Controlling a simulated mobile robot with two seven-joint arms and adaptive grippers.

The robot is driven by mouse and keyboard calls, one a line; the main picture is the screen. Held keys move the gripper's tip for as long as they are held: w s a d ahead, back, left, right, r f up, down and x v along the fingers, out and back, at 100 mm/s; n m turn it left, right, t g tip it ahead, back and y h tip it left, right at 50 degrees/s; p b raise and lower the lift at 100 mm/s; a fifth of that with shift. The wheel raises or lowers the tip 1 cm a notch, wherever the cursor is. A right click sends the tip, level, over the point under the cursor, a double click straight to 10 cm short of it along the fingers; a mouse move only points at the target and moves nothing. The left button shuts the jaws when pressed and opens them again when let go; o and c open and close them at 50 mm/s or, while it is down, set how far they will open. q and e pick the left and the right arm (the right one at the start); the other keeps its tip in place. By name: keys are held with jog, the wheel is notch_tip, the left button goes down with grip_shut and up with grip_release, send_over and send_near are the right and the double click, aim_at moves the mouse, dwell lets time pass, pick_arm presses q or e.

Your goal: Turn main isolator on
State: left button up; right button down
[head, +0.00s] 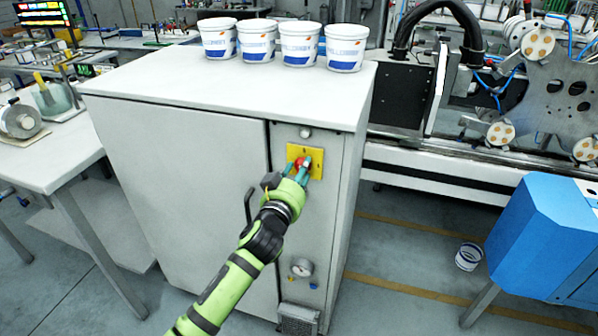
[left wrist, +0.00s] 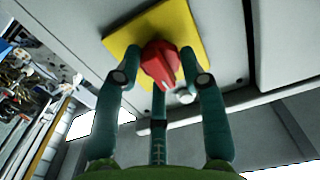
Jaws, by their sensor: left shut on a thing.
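The main isolator is a red rotary knob (head: 300,163) on a square yellow plate (head: 316,155), on the narrow right front panel of a white cabinet. In the left wrist view the red knob (left wrist: 160,64) stands out from the yellow plate (left wrist: 180,22). My left gripper (head: 297,171) is at the knob, with its green fingers around it. In the left wrist view the fingers of the left gripper (left wrist: 160,75) close on the knob from both sides, a third finger below. The knob's exact setting is hard to read. My right gripper is not in view.
The white cabinet (head: 185,165) has a door with a dark handle and a gauge (head: 301,267) low on the panel. Several white buckets (head: 300,45) stand on its top. A blue machine (head: 545,235) stands at the right. A small bucket (head: 468,257) is on the floor.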

pick_arm(q)
jog(key=shift+r, duration=0.1)
jog(key=shift+d+m+p, duration=0.1)
jog(key=shift+m+p, duration=1.85)
jog(key=shift+m, duration=6.85)
jog(key=o, duration=1.1)
jog(key=shift+o, duration=0.2)
